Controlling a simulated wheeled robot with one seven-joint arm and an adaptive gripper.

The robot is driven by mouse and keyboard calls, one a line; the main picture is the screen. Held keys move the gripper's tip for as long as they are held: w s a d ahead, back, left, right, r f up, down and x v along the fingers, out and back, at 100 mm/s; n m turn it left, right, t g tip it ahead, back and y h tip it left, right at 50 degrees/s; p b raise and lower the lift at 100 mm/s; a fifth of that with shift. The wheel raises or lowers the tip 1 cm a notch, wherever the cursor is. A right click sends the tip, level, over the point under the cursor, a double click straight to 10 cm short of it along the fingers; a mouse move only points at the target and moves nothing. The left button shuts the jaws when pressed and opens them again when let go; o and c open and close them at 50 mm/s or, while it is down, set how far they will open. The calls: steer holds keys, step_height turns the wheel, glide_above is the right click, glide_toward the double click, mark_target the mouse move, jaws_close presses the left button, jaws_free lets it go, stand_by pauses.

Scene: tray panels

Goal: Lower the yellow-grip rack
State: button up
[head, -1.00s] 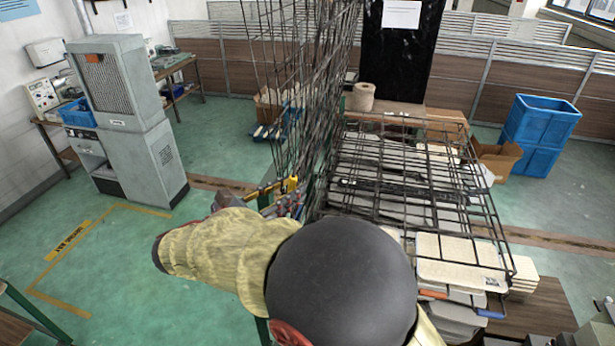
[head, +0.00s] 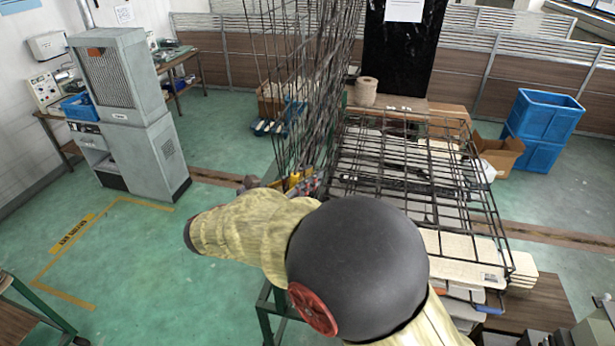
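Several black wire racks (head: 330,80) stand upright, close together, in the middle of the head view. A yellow grip (head: 294,180) shows at the lower front edge of these upright racks. My gripper (head: 302,185) is at this yellow grip, partly hidden by my arm and the wires. It is too small and covered to tell whether its fingers are open or closed on the grip. Other racks (head: 400,180) lie lowered, stacked flat to the right. A blue grip (head: 489,309) shows at their near right corner.
Pale panels (head: 455,245) lie in the lowered racks. A grey cabinet (head: 125,110) stands at left. Blue crates (head: 540,125) and a cardboard box (head: 497,152) stand at right. A tape roll (head: 366,92) is behind. The green floor at left is clear.

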jaws_close()
stand_by(0.5)
steer(key=shift+d, duration=0.1)
steer(key=s+d+f+m+g+y+b, duration=0.1)
steer(key=s+d+f+m+y+b, duration=0.35)
steer(key=d+f+b, duration=0.5)
steer(key=d+f+m+y+b, duration=0.1)
steer(key=f+b, duration=0.2)
steer(key=b, duration=0.2)
steer(key=d+f+m+y+b, duration=0.1)
steer(key=d+f+m+b, duration=0.1)
steer(key=f+b, duration=0.2)
steer(key=d+f+m+y+b, duration=0.2)
steer(key=f+b, duration=0.1)
steer(key=b, duration=0.3)
steer(key=shift+s+f, duration=0.4)
steer(key=f+b, duration=0.1)
steer(key=f+m+y+b, duration=0.1)
steer(key=b, duration=0.1)
steer(key=shift+a+f+t, duration=0.2)
steer(key=shift+f+t, duration=0.05)
steer(key=shift+t, duration=0.05)
steer(key=shift+f, duration=0.2)
